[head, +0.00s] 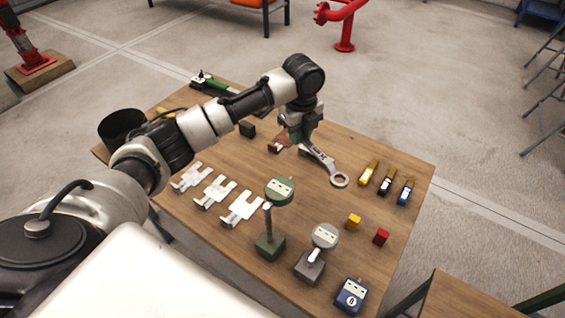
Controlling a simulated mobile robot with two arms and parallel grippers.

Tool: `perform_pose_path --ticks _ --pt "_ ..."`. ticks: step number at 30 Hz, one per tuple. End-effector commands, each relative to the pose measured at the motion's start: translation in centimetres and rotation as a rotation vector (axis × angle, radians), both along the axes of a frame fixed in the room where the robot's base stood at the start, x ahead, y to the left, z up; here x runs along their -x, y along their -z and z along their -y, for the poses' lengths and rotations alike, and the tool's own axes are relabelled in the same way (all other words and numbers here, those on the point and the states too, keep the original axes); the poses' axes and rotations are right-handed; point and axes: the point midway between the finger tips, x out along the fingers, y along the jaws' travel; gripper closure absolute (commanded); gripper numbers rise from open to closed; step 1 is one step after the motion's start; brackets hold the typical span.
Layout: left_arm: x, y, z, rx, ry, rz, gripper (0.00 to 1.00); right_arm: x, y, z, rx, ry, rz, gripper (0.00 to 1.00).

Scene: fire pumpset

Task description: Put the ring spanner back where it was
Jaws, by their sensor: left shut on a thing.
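The ring spanner (323,161) is a grey metal tool in the head view, over the far middle part of the wooden table (208,236). Its ring end (340,180) points toward the lower right. My left gripper (296,137) is at the spanner's upper left end, pointing down, and is shut on it. The gripped end is partly hidden by the fingers. I cannot tell whether the spanner touches the table or is held just above it. My right gripper is not in view.
White forked pieces (214,191) lie at the left. A green dial gauge (279,191) and a grey one (325,236) stand in front. Yellow (354,221) and red (381,237) blocks, a blue box (350,296) and coloured tools (387,182) are at the right.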

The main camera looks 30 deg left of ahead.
Motion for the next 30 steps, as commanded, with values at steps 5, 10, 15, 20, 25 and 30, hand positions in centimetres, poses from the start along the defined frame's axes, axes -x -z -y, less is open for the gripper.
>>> perform_pose_path --ticks 5,10,15,20,25,30 --pt "1.0 2.3 -3.7 -0.005 -0.007 -0.004 1.0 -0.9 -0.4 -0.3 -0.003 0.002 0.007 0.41" --pt "2.0 4.6 -7.4 -0.003 -0.007 -0.004 1.0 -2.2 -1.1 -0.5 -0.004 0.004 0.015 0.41" --pt "2.7 6.1 -10.1 -0.002 -0.004 -0.001 1.0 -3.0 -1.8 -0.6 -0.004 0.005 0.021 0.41" --pt "2.9 6.8 -10.9 0.0 -0.002 -0.001 1.0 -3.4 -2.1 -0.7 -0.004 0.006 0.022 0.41" --pt "3.0 9.4 -10.9 -0.001 -0.002 -0.003 1.0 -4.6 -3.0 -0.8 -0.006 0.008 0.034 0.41" --pt "2.9 10.6 -10.9 -0.001 -0.002 0.0 1.0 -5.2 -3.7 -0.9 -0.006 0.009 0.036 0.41"
